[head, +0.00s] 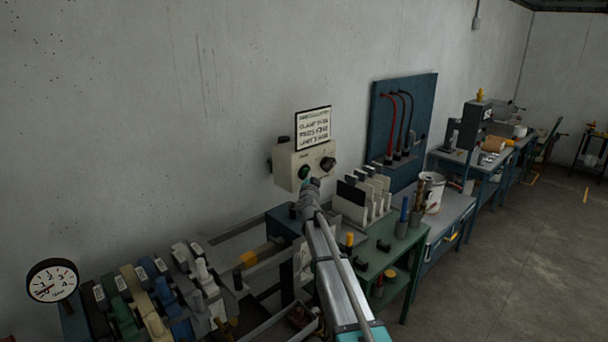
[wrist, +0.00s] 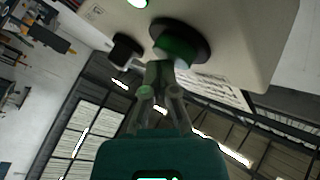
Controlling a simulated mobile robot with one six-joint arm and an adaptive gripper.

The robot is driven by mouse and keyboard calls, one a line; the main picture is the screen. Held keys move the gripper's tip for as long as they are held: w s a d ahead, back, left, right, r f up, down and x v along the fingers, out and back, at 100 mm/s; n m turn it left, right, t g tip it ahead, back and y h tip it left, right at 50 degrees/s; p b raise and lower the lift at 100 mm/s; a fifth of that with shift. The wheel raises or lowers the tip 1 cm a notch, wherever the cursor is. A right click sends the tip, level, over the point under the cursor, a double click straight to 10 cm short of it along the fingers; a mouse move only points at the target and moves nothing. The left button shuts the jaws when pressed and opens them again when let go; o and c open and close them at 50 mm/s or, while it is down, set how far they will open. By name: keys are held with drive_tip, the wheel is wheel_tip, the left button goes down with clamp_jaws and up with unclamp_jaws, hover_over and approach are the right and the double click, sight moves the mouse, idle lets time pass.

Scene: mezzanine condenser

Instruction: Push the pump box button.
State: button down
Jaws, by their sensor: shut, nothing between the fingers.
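The pump box (head: 301,163) is a cream box on the wall, below a printed sign. A green button (head: 305,172) with a dark collar sits at the left of its front, and a black knob (head: 328,163) at the right. In the wrist view the green button (wrist: 176,45) is large, just beyond my gripper's tips. My gripper (head: 314,184) is shut and empty, its tips at the button's lower edge. In the wrist view my gripper (wrist: 160,70) overlaps the button, and I cannot tell whether they touch.
A sign (head: 313,128) hangs above the box. A rack of pale upright plates (head: 362,199) stands on the green bench at the right. A gauge (head: 52,281) and several coloured valve levers (head: 160,300) are at lower left. The floor (head: 540,240) at right is clear.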

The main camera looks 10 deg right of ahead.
drive_tip(key=shift+s+d, duration=0.6)
drive_tip(key=shift+s, duration=0.2)
drive_tip(key=shift+s+d, duration=0.1)
drive_tip(key=s+d, duration=0.1)
drive_tip(key=s, duration=0.1)
drive_tip(key=s+d, duration=0.2)
drive_tip(key=shift+s+d, duration=0.2)
drive_tip(key=shift+s, duration=0.15)
idle(0.5)
drive_tip(key=shift+f, duration=0.1)
